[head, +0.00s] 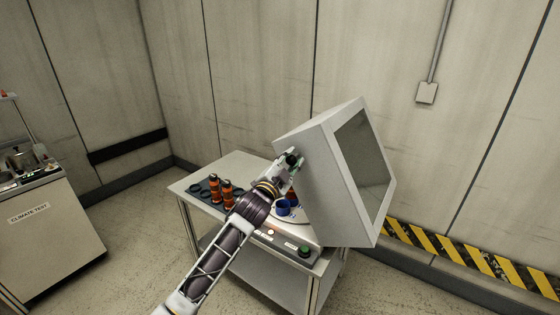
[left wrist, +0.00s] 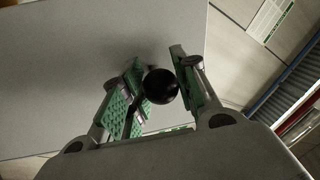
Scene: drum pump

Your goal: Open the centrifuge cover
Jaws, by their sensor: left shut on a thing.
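The centrifuge cover (head: 321,178) is a large pale grey box-shaped lid with a dark window (head: 362,168). It stands tilted up at the right of the table, above the centrifuge base (head: 290,232). A blue part (head: 284,208) shows inside the base. My left gripper (head: 291,160) is at the cover's left side. In the left wrist view, its green-padded fingers (left wrist: 162,90) are shut on a round black knob (left wrist: 160,87) in front of the cover's grey face (left wrist: 70,70). My right gripper is not in view.
The table (head: 238,165) carries a dark rack (head: 200,190) with orange-capped bottles (head: 214,190) left of the centrifuge. A green button (head: 304,251) is on the base's front. A cabinet marked "CLIMATE TEST" (head: 50,235) stands far left. The wall is close behind the cover.

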